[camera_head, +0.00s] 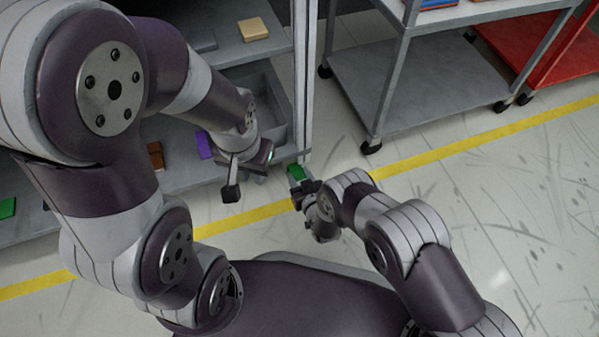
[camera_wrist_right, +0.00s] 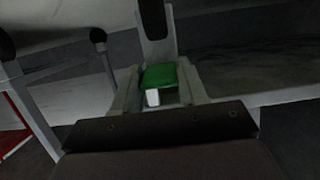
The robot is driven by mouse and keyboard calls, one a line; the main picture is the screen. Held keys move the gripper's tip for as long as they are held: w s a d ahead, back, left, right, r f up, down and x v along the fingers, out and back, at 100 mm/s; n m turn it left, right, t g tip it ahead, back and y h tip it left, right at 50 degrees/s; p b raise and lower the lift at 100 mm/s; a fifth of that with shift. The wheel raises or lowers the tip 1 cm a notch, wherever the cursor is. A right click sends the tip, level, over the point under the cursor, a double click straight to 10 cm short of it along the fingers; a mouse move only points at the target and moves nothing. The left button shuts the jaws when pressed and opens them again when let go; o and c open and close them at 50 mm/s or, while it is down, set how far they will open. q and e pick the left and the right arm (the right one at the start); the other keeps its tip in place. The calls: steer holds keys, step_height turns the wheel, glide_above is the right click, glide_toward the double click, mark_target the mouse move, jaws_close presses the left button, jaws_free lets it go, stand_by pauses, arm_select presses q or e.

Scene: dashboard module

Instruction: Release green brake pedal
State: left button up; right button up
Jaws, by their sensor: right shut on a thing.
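The green brake pedal (camera_head: 296,172) is at my right gripper (camera_head: 303,185), just right of the lower shelf. In the right wrist view the green pedal (camera_wrist_right: 160,76) sits between the two fingers of my right gripper (camera_wrist_right: 158,88), which is shut on it. A small white part shows below the green face there. My left gripper (camera_head: 246,178) is to the left of the pedal, above the floor in front of the shelf. One dark fingertip of it shows clearly, and its opening is hard to make out. I cannot tell whether it touches the pedal.
A grey shelf unit stands at left, with a purple block (camera_head: 204,145), a brown block (camera_head: 155,155), a green block (camera_head: 7,208) and a tan block (camera_head: 253,29). A grey wheeled cart (camera_head: 420,85) and a red cart (camera_head: 540,60) stand behind. The floor at right is clear.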

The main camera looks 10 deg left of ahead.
steer(key=shift+w+a+r+g+h+p, duration=0.15)
steer(key=shift+r+g+h+p, duration=0.5)
steer(key=shift+g+p, duration=0.4)
steer(key=o, duration=1.1)
steer(key=shift+c, duration=0.2)
steer(key=p+v, duration=0.8)
steer(key=v, duration=0.4)
steer(key=shift+s, duration=0.3)
steer(key=shift+r, duration=0.15)
